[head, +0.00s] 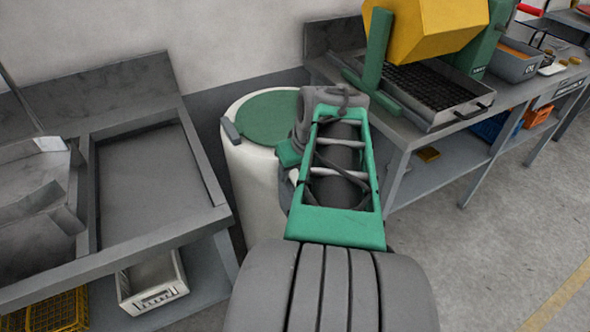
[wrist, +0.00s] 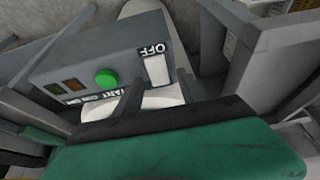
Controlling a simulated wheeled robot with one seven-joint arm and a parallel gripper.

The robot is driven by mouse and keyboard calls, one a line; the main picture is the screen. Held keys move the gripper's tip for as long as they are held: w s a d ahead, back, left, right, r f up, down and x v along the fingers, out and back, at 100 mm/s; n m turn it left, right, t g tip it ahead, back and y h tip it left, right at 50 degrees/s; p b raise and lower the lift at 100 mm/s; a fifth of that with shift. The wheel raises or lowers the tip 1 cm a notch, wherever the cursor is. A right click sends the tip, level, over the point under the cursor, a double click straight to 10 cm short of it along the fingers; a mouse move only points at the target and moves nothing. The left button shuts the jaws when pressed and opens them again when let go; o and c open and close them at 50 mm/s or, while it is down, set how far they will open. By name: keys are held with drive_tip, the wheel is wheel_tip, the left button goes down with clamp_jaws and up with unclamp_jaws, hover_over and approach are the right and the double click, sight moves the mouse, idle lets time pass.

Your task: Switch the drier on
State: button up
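The drier (head: 258,190) is a white drum with a green lid (head: 268,118), standing between two benches in the head view. A small grey box (head: 230,131) sits on its left side. In the wrist view a grey control box (wrist: 60,62) fills the upper left. Other lettering is partly covered. My gripper (wrist: 158,82) has two dark fingers standing apart, in front of the box, near the switch. I cannot tell whether they touch it. My arm hides my gripper in the head view.
A grey sink bench (head: 160,225) stands at the left, with a white crate (head: 153,283) and a yellow crate (head: 55,312) below. At the right a bench (head: 400,128) carries a yellow and green machine (head: 425,30) and a mesh tray (head: 432,90). Floor at lower right is clear.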

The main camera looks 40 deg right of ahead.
clamp_jaws()
idle(0.3)
